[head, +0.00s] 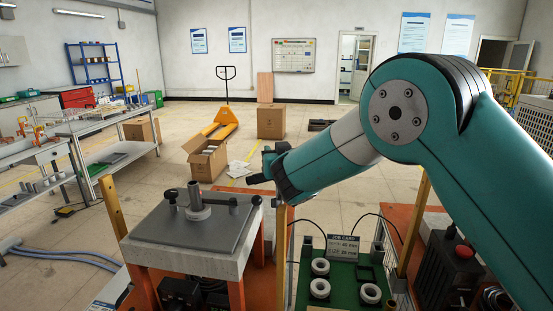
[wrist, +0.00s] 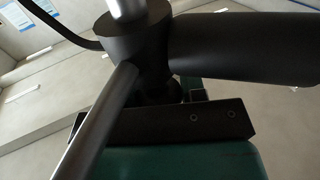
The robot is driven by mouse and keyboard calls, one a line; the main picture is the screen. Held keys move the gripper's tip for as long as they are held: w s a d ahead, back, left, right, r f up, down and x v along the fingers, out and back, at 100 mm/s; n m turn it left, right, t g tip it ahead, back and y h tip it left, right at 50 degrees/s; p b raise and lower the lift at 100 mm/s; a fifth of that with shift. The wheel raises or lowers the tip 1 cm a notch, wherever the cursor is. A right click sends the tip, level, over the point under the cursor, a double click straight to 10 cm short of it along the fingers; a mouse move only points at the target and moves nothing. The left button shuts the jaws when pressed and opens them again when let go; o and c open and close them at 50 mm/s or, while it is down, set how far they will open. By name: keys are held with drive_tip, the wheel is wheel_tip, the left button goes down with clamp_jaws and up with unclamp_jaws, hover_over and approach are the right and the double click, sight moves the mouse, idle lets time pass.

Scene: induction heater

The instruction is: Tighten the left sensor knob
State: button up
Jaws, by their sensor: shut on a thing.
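The induction heater's grey top plate (head: 160,231) carries an upright metal post (head: 197,205) with a dark bar. A black knob (head: 172,194) stands at the plate's left and another dark knob (head: 257,200) at its right end. I cannot tell for sure which one is the left sensor knob. My gripper (head: 258,178) is over the heater's right edge, close to the right-hand knob. It is shut on a dark part there; the fingertips are small and partly hidden. The wrist view shows a dark hub (wrist: 135,35), a thick black cylinder (wrist: 240,48) and a slanting grey rod (wrist: 95,120) very close.
A black box with a red button (head: 464,252) is at the right. Open floor, cartons (head: 207,160) and a yellow pallet truck (head: 218,125) lie beyond.

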drive_tip(key=o, duration=0.9)
drive_tip(key=shift+c, duration=0.2)
wheel_tip(320, 180, up, 20)
drive_tip(key=b, duration=0.4)
